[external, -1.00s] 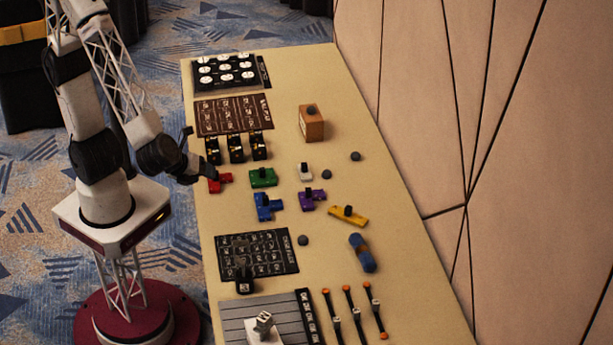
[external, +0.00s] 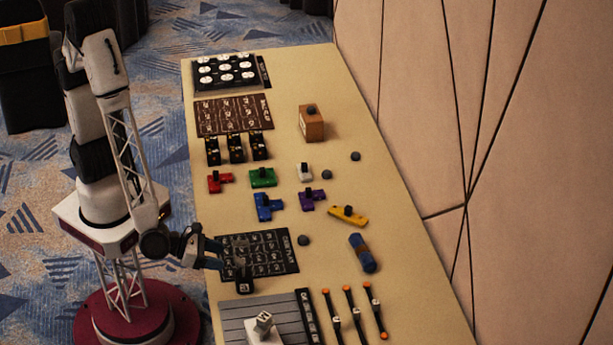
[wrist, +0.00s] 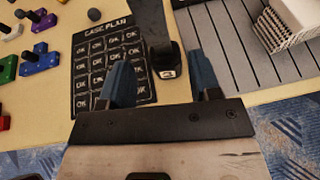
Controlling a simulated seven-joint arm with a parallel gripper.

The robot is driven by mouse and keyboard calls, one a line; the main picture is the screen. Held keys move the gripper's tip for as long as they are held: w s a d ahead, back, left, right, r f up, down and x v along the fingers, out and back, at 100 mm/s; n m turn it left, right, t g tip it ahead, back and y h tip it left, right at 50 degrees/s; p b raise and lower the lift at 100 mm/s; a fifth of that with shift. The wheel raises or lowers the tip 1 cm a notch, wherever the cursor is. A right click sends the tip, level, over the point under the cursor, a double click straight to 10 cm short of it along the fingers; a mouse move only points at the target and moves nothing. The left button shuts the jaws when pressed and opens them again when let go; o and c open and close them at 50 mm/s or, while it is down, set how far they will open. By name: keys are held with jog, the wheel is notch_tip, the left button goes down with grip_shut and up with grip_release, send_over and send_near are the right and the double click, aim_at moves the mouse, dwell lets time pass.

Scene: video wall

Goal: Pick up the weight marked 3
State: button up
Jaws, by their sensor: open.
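A small black weight (external: 244,284) with a white label stands at the lower edge of the dark case plan board. My gripper (external: 221,254) is open and empty, with blue fingers, near the left edge of the board. In the wrist view my gripper (wrist: 165,78) has its two fingers spread apart, with the weight ahead of the gap and not between them.
The case plan board (external: 268,243) lies flat near the weight. A grey slatted panel (external: 245,310) with a pale block (external: 264,326) lies in front. Coloured knobbed pieces, such as the blue one (external: 266,207), stand farther back. Three black items (external: 236,150) line up beyond them. The right side has free room.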

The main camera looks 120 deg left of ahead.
aim_at(242, 262)
jog(key=shift+a, duration=0.1)
jog(key=shift+x, duration=1.25)
jog(key=shift+f, duration=0.1)
jog(key=shift+x, duration=2.55)
grip_shut()
